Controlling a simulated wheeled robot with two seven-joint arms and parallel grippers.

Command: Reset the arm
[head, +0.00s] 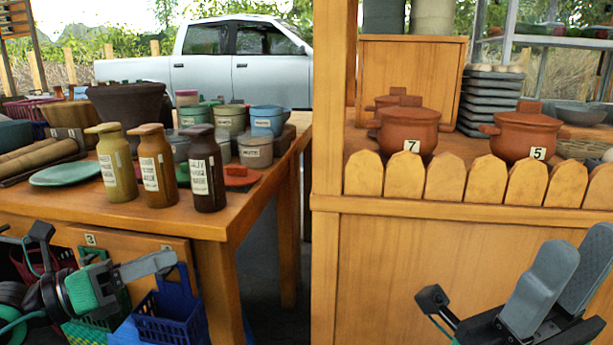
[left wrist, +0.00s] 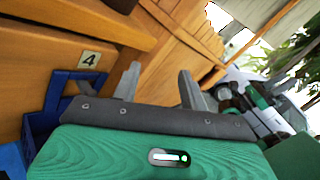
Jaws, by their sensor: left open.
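My left gripper (head: 165,262) is low at the left in the head view, in front of the left table's drawer front. In the left wrist view its two grey fingers (left wrist: 158,82) stand apart with nothing between them. My right gripper (head: 584,242) is at the lower right of the head view, in front of the wooden counter panel. Its two grey fingers are apart and no object shows between them. Both grippers are clear of the pots and bottles.
The left table (head: 235,215) holds labelled bottles (head: 156,165), bowls and pots. A blue basket (head: 170,318) is below it, close to my left gripper. The right counter (head: 400,265) has a scalloped fence (head: 445,180) and pots numbered 7 (head: 408,128) and 5 (head: 525,132).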

